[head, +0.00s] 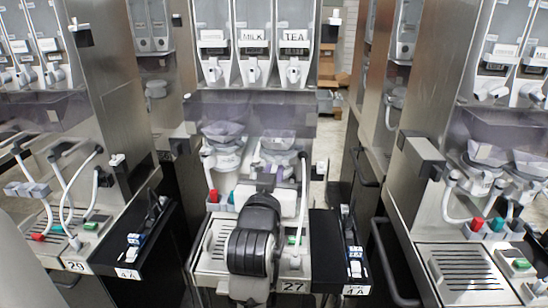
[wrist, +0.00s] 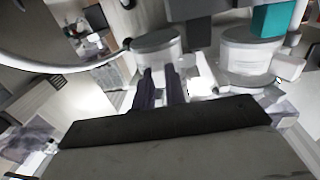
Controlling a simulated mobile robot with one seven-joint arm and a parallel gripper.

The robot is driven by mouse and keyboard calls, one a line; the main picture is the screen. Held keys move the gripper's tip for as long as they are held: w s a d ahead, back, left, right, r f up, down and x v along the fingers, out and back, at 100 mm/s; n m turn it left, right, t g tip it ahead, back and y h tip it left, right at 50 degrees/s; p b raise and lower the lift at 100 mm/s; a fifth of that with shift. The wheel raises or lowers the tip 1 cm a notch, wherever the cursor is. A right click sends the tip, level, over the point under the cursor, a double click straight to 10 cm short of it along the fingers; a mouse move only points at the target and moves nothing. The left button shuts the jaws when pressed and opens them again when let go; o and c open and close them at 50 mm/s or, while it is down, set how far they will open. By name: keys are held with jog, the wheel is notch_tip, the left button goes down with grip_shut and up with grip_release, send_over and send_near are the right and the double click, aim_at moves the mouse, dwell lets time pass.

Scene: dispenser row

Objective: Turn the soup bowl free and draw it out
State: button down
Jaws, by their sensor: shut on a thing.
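Two mixing bowls with clear, flared tops sit side by side in the middle machine in the head view. The right one, which I take as the soup bowl (head: 278,146), is straight ahead of my gripper. In the wrist view a pale, grey-rimmed round body (wrist: 155,45) stands at my fingertips, apparently the same bowl. My gripper (wrist: 162,75) has its two dark fingers close together, shut on a part of it. The bowl looks upright and seated.
The other bowl (head: 223,140) stands close on the left. Red (head: 213,196) and teal (head: 231,197) parts sit below it. A white hose (head: 303,185) rises just right of my gripper. A drip grate (head: 217,240) lies in front. A black side tray (head: 335,245) flanks the machine.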

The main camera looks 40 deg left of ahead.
jog(key=shift+w+d+r+y, duration=0.15)
jog(key=shift+w+d+y, duration=0.15)
jog(key=shift+w+y, duration=0.15)
jog(key=shift+w+d+n+g+y, duration=0.1)
jog(key=shift+d+n+g+y, duration=0.05)
jog(key=shift+n+g+y, duration=0.4)
jog(key=shift+s, duration=0.2)
jog(key=shift+s+d+f, duration=0.15)
jog(key=shift+s+f, duration=0.15)
jog(key=shift+s, duration=0.4)
jog(key=shift+s+d+f, duration=0.1)
jog(key=shift+s+f, duration=0.15)
jog(key=shift+s, duration=0.4)
jog(key=shift+s+f+p, duration=0.1)
jog(key=shift+p, duration=0.2)
